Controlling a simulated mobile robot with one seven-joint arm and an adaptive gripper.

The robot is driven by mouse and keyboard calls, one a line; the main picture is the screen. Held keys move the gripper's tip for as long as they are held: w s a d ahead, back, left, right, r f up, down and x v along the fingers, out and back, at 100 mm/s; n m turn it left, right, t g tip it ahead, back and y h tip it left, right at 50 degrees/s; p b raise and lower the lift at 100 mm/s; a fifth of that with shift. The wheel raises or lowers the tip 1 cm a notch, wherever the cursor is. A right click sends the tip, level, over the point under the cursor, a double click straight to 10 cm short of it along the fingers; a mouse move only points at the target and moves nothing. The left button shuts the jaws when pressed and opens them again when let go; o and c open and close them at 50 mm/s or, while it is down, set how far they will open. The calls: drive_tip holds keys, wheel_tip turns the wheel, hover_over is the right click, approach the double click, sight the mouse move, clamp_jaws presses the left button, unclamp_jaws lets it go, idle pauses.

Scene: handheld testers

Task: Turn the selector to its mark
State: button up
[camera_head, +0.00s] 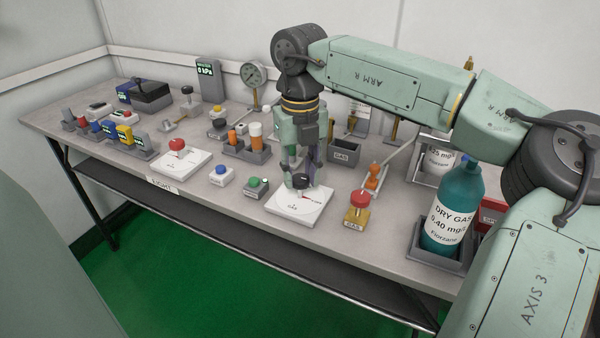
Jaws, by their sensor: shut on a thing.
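The selector is a dark knob (300,181) on a white square plate (298,208) near the front edge of the table. The plate bears a small red mark to the right of the knob and some small print that I cannot read. My gripper (301,180) points down over the plate, with its fingers shut on the knob. The fingers hide part of the knob, so I cannot tell exactly where its pointer stands.
A red button on a yellow base (357,208) stands right of the plate, and a green-button box (257,187) stands left. Behind are an orange lever (375,177) and a grey GAS bin (345,151). A teal gas bottle (452,208) stands at the right. Another white plate with a red knob (178,155) is further left.

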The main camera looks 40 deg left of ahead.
sight(300, 177)
drive_tip(key=shift+m, duration=0.3)
drive_tip(key=o, duration=1.2)
wheel_tip(300, 177, up, 12)
idle(0.6)
